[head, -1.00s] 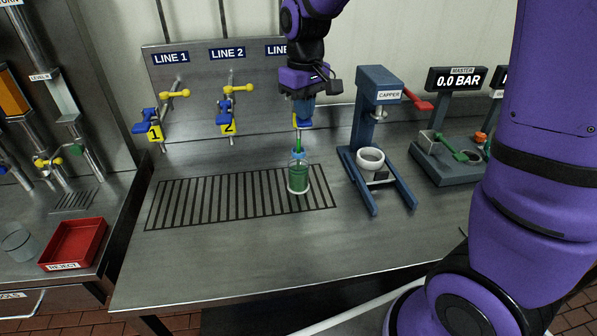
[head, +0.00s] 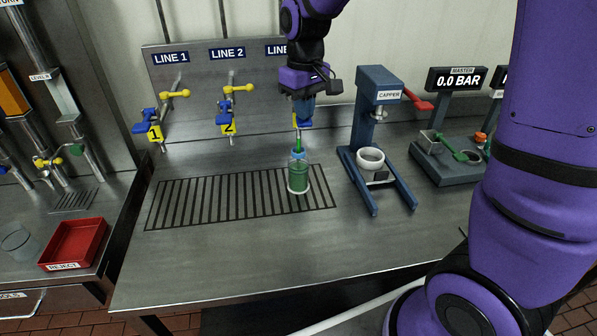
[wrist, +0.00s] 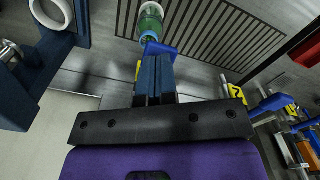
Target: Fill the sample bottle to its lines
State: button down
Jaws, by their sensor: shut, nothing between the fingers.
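The clear sample bottle (head: 298,178) stands upright on the drain grate under the third line's outlet. Green liquid fills most of it, and a green stream runs into its neck; its marked lines are too small to read. The bottle also shows at the top of the wrist view (wrist: 150,22). My gripper (head: 303,122) is shut and empty, above the bottle at the third valve, largely covering that valve. In the wrist view its closed fingers (wrist: 155,62) are close to a blue valve handle (wrist: 162,48); whether they touch it I cannot tell.
The valves of line 1 (head: 155,128) and line 2 (head: 227,121) are to the left. A red reject tray (head: 76,242) is at far left. The front counter is clear.

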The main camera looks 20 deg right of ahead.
jog(key=shift+r, duration=2.9)
jog(key=shift+s+d+r, duration=0.15)
jog(key=shift+s+r, duration=0.1)
jog(key=s+d+r+m+t, duration=0.1)
jog(key=s+d+r, duration=0.1)
jog(key=s, duration=0.6)
jog(key=s+d+r+m+t, duration=0.1)
jog(key=s+d+r+t, duration=0.1)
jog(key=s, duration=0.5)
jog(key=s+d+r+m+t, duration=0.1)
jog(key=s+d+t, duration=0.1)
jog(key=s, duration=0.6)
jog(key=shift+s+d+r+m, duration=0.3)
jog(key=shift+r+m, duration=0.1)
